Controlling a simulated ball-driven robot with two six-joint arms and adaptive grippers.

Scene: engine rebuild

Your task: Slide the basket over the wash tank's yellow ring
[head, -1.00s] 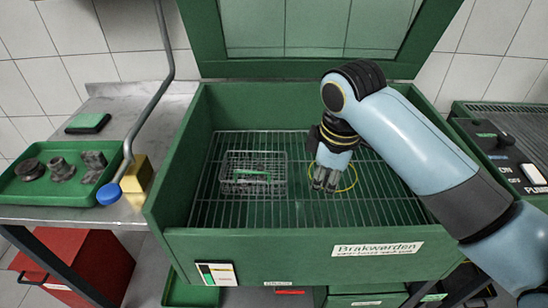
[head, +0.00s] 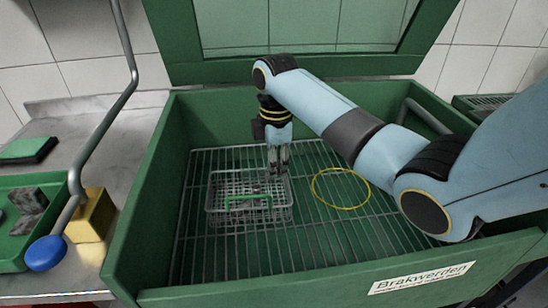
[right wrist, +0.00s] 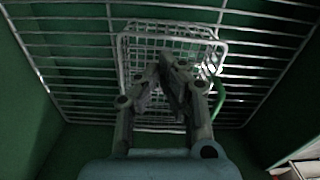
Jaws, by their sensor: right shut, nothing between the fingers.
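The wire basket (head: 225,212) with a green handle sits on the grate inside the green wash tank (head: 140,215), left of the yellow ring (head: 341,206). The ring lies flat on the grate, with bare grate between it and the basket. My right gripper (head: 278,172) points down at the basket's right back part. Its fingers are shut and empty. In the right wrist view the fingertips (right wrist: 168,62) show in front of the basket (right wrist: 205,36); whether they touch it I cannot tell. My left gripper is not in view.
The tank's green walls surround the grate (head: 300,250), and its lid (head: 300,60) stands open behind. A bent pipe with a blue knob (head: 46,253), a brass block (head: 91,216) and a green parts tray (head: 12,255) are at the left. The grate around the ring is clear.

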